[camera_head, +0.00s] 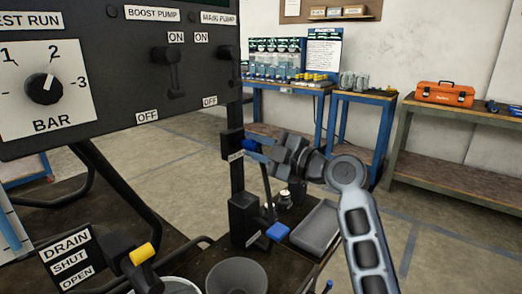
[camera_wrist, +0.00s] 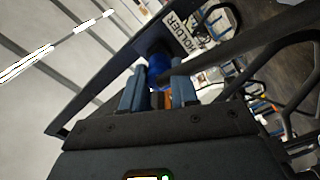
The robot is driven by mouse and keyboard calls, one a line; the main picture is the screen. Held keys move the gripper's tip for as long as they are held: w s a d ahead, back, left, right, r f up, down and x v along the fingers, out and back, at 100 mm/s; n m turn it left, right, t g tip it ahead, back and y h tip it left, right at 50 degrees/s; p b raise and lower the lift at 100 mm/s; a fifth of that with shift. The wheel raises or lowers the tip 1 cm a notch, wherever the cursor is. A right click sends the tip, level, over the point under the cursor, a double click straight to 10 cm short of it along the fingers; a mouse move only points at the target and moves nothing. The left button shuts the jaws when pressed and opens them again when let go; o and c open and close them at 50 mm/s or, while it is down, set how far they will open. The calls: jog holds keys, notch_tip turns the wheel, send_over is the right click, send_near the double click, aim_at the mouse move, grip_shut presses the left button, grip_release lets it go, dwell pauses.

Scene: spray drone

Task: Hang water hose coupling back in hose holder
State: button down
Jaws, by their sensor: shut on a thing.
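The water hose coupling (camera_wrist: 158,64) is a blue piece between the two blue-grey fingers of my gripper (camera_wrist: 158,88) in the wrist view. My gripper is shut on it. In the head view, the blue coupling (camera_head: 250,145) shows at the tip of my gripper (camera_head: 261,150), right against the dark hose holder (camera_head: 232,142) on the upright post. The holder (camera_wrist: 154,46) also shows just beyond the coupling in the wrist view, beside a white HOLDER label (camera_wrist: 184,38). Whether the coupling is seated in the holder or only touches it, I cannot tell.
A black control panel (camera_head: 120,60) with a dial and switches fills the upper left. Below are a grey bucket (camera_head: 236,277), a grey tray (camera_head: 316,228) and a yellow-handled drain valve (camera_head: 143,253). Workbenches, one with an orange toolbox (camera_head: 445,94), stand behind, across open floor.

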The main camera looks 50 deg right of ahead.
jog(key=shift+w, duration=0.6)
jog(key=c, duration=0.8)
grip_release()
jog(key=shift+s+d+b, duration=0.15)
jog(key=shift+s+b, duration=0.35)
jog(key=shift+s, duration=3.4)
